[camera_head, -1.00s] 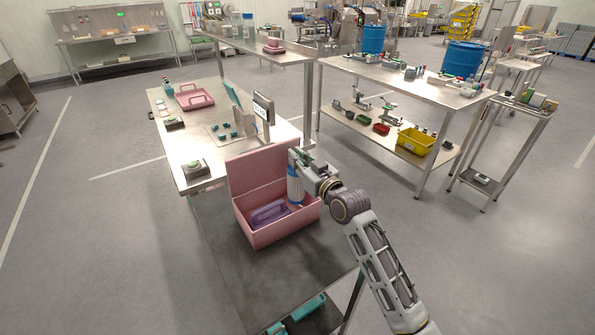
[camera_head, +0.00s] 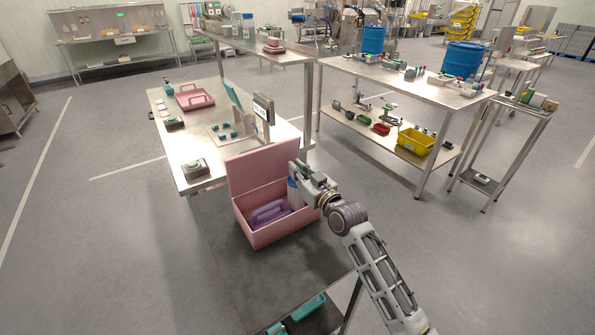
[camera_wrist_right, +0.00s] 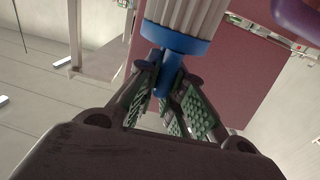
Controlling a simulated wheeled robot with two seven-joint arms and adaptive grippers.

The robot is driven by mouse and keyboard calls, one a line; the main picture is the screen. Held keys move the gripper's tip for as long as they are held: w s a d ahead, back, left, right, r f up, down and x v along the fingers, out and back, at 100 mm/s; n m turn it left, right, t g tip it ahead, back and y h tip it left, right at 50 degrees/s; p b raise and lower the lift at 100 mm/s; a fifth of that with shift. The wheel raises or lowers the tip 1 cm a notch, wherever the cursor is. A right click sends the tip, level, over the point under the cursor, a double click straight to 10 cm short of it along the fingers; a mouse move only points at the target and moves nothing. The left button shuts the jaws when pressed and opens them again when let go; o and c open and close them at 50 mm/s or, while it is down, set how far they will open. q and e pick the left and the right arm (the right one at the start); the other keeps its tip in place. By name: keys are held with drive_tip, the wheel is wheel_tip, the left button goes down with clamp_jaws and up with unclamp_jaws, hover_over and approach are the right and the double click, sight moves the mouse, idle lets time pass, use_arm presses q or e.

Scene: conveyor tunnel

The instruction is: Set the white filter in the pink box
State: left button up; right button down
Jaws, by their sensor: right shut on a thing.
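The pink box (camera_head: 264,232) stands open on the dark table with its lid raised at the back. A purple handled item (camera_head: 268,211) lies inside it; part of it also shows in the right wrist view (camera_wrist_right: 297,20). My right gripper (camera_head: 299,178) is above the right side of the box, pointing down. It is shut on the blue stem of the white filter (camera_wrist_right: 185,15), a ribbed white cylinder with a blue end. In the head view the filter (camera_head: 294,193) hangs upright inside the box; its lower end is hidden by the box wall. My left gripper is not in view.
A steel table (camera_head: 208,172) behind holds a pink tray (camera_head: 194,101), a small scale (camera_head: 195,168) and a display (camera_head: 263,108). A teal item (camera_head: 308,307) lies on a lower shelf in front. Floor to the left is clear.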

drive_tip(key=c, duration=1.6)
unclamp_jaws()
drive_tip(key=shift+c, duration=0.2)
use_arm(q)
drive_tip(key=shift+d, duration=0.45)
use_arm(e)
drive_tip(key=shift+o, duration=0.6)
drive_tip(key=shift+v, duration=0.85)
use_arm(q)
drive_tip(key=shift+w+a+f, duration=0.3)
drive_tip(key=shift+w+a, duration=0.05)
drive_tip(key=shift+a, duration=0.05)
use_arm(e)
drive_tip(key=v, duration=1)
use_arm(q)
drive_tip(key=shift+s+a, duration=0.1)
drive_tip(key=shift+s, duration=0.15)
use_arm(e)
drive_tip(key=shift+s+r, duration=0.1)
drive_tip(key=shift+s, duration=0.05)
